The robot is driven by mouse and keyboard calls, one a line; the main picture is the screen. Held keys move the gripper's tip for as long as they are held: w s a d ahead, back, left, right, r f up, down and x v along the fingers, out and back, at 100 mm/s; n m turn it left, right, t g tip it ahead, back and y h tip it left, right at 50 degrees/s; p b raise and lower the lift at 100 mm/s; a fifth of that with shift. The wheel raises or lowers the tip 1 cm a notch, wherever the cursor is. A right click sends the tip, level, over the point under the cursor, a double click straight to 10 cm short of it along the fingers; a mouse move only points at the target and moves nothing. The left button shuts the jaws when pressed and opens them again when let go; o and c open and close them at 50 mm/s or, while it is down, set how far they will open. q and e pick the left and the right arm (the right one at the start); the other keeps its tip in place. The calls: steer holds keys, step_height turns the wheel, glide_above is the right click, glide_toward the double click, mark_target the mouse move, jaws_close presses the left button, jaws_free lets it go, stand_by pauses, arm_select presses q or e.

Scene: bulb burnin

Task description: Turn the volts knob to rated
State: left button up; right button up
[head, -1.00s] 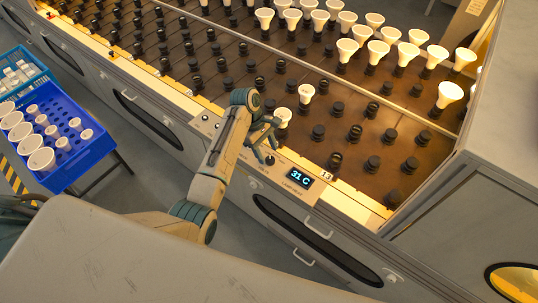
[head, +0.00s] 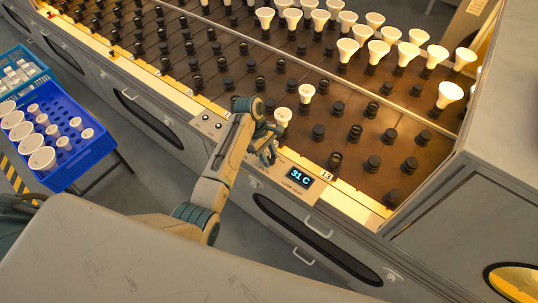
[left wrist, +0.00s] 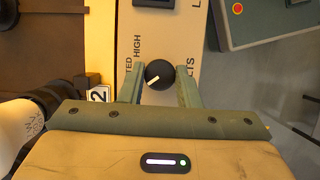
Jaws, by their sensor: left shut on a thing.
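The volts knob (left wrist: 158,75) is a round black dial with a white pointer line. It shows in the left wrist view on a pale panel, its pointer slanting toward the lower left of the picture. Partly cut lettering ending in "TED", the word "HIGH" and letters "LTS" are printed around it. My left gripper (left wrist: 160,88) has one finger on each side of the knob and is shut on it. In the head view my left gripper (head: 268,155) is down at the front panel and mostly hides the knob. My right gripper is not in view.
A display (head: 300,177) reading 31 C sits right of my gripper on the panel. Behind is a rack of black sockets, some with white bulbs; one bulb (head: 283,116) stands close behind my gripper. A blue crate (head: 70,170) of bulbs stands left.

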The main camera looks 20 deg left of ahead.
arm_select(q)
steer(key=shift+r+m+p, duration=0.2)
steer(key=shift+m+p, duration=0.4)
steer(key=shift+p, duration=0.1)
steer(key=shift+w+m+g+y+p, duration=0.1)
steer(key=shift+m+g+y+p, duration=0.2)
steer(key=shift+m+g+p, duration=0.55)
steer(key=m+y+p, duration=0.1)
steer(key=m+p, duration=0.1)
steer(key=m, duration=0.2)
steer(key=shift+w+d+f+g, duration=0.1)
steer(key=shift+g, duration=0.15)
steer(key=shift+m, duration=0.45)
steer(key=o, duration=1)
